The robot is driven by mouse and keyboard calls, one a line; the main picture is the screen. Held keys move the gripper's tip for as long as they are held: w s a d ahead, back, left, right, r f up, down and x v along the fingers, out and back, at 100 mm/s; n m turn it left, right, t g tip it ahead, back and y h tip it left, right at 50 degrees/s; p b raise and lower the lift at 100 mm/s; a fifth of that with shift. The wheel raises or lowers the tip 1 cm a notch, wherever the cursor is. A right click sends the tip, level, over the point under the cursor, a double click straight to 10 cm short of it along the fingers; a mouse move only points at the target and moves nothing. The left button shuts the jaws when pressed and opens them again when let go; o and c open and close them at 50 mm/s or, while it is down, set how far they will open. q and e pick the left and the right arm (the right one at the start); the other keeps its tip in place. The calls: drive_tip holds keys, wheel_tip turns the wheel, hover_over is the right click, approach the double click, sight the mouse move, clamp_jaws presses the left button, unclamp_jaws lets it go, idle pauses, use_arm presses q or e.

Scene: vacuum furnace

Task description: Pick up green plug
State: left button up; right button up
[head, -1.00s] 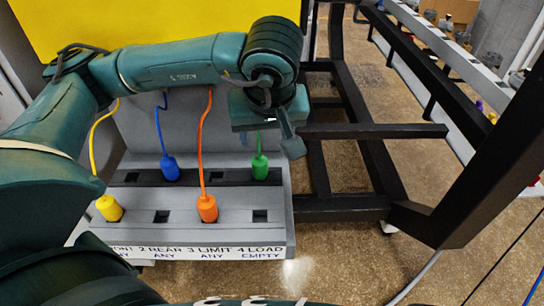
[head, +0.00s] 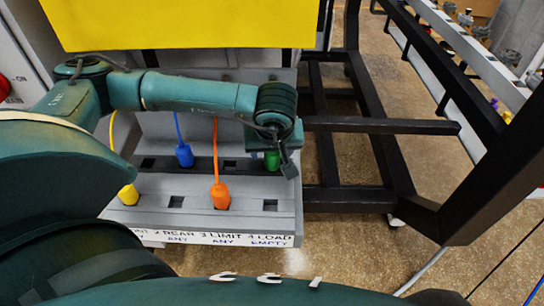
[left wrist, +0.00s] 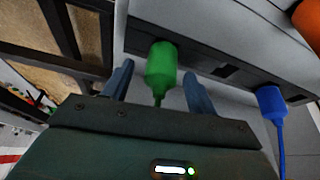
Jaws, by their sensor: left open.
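The green plug (head: 272,160) sits in the back row of the grey socket panel (head: 262,226), at its right end, partly hidden by my left gripper in the head view. In the left wrist view the green plug (left wrist: 161,64) stands between the two blue-grey fingers of my left gripper (left wrist: 158,85). The gripper is open, with a visible gap on each side of the plug. The green cable runs from the plug towards the gripper's palm. My right gripper is in neither view now.
A blue plug (head: 184,154) sits in the back row to the left. An orange plug (head: 220,196) and a yellow plug (head: 128,195) sit in the front row. A black metal frame (head: 380,126) stands close to the panel's right. A yellow panel (head: 180,25) is behind.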

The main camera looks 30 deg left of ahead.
use_arm(q)
drive_tip(key=c, duration=1.1)
drive_tip(key=shift+o, duration=0.2)
drive_tip(key=shift+r, duration=0.1)
